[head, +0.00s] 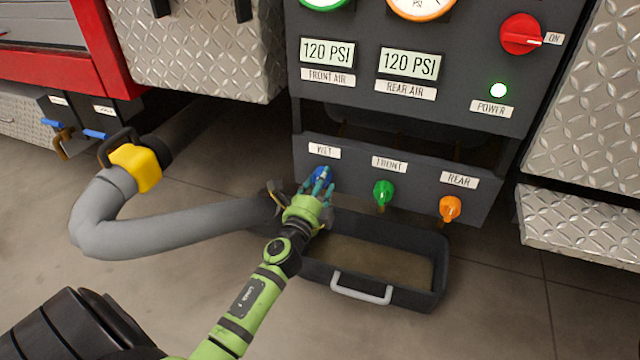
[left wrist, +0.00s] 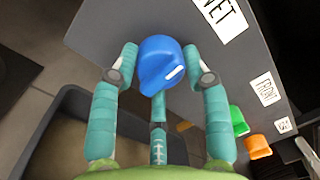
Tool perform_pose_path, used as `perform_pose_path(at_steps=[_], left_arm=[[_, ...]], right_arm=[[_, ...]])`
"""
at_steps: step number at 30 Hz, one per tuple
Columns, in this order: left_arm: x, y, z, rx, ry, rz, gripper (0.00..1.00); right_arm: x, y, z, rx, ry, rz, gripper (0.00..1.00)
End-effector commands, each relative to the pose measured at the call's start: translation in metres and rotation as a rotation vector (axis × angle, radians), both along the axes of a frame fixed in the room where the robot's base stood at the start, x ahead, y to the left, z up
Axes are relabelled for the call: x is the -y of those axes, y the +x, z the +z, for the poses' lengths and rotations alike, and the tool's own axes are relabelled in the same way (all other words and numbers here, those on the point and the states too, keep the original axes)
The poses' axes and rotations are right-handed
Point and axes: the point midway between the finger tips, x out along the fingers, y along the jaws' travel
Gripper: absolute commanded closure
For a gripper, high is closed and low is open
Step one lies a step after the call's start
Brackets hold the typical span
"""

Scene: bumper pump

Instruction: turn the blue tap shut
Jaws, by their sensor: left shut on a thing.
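The blue tap (head: 322,174) sits under the WET label on the dark panel. In the left wrist view the blue tap (left wrist: 160,64) shows large, with a white mark on its lower right side. My left gripper (head: 318,188) is at the tap, with its teal fingers around it. In the left wrist view the left gripper (left wrist: 160,80) has a finger on each side of the tap and one below it. It is shut on the tap. The tap's stem is hidden behind the knob and fingers. My right gripper is not in view.
A green tap (head: 384,191) and an orange tap (head: 450,207) are to the right on the same panel. A dark tray (head: 440,270) with a light handle is on the floor below. A grey hose (head: 170,230) with a yellow fitting lies left.

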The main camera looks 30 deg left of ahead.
Motion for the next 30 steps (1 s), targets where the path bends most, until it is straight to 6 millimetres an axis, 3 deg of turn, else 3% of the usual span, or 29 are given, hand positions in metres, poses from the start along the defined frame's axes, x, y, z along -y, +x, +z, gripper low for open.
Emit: perform_pose_path(at_steps=[1,19,20,21,30], left_arm=[[0.0074,0.0008,-0.0007,0.007,-0.028,-0.019,0.85],[0.0072,0.0011,0.0011,0.019,-0.065,-0.019,0.85],[0.0072,0.0012,0.0011,0.019,-0.064,-0.019,0.4],[0.007,0.0011,0.0011,0.018,-0.063,-0.019,0.34],[0.0037,0.0002,0.0009,0.016,-0.055,-0.011,0.34]], right_arm=[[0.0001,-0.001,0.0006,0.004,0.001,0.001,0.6],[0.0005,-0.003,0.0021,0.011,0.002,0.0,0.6],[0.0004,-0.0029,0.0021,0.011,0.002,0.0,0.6],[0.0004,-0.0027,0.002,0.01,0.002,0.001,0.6],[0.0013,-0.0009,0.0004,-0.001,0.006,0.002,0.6]])
